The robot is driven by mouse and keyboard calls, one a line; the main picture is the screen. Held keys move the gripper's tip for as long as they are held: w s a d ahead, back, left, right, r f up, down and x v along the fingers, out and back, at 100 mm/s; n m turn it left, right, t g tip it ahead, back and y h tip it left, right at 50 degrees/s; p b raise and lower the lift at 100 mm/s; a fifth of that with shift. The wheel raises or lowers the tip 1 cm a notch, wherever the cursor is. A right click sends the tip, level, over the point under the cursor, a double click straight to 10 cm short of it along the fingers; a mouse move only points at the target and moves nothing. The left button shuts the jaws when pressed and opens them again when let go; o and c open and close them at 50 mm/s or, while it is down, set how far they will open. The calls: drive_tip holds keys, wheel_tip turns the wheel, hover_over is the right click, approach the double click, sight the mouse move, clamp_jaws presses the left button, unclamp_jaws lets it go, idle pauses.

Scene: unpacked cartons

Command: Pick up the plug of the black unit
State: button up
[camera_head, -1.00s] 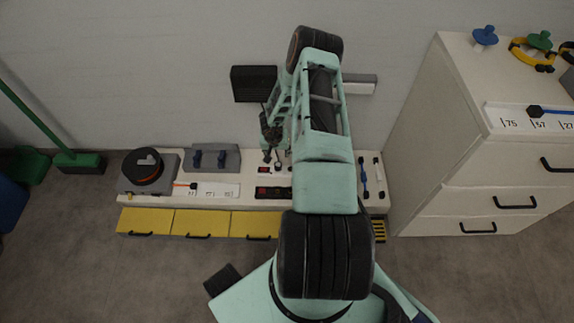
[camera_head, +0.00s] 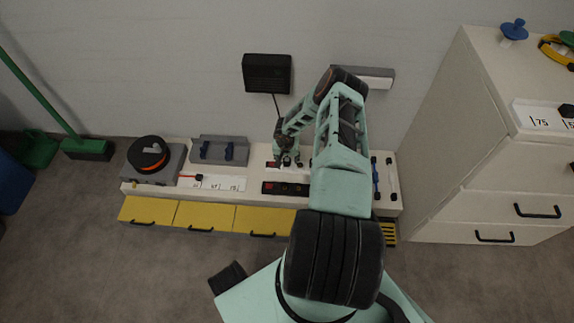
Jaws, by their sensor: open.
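The black unit (camera_head: 267,73) is a dark ribbed box on the back wall, above the white bench (camera_head: 130,189). A thin black cord (camera_head: 277,105) hangs from it down to behind my gripper. My gripper (camera_head: 287,161) is open, pointing down low over the back of the bench, below and slightly right of the unit. The plug cannot be made out; my gripper covers the area around the cord's lower end. Whether the fingers touch anything cannot be told.
A black strip with a red part (camera_head: 272,187) lies in front of my gripper. Left are a grey holder with blue pieces (camera_head: 219,150) and a dial unit (camera_head: 148,156). A blue tool (camera_head: 376,180) lies right. A white drawer cabinet (camera_head: 450,150) stands further right.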

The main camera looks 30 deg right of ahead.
drive_tip(key=shift+w+d+f, duration=0.1)
drive_tip(key=shift+f, duration=0.4)
clamp_jaws()
drive_tip(key=shift+r, duration=0.2)
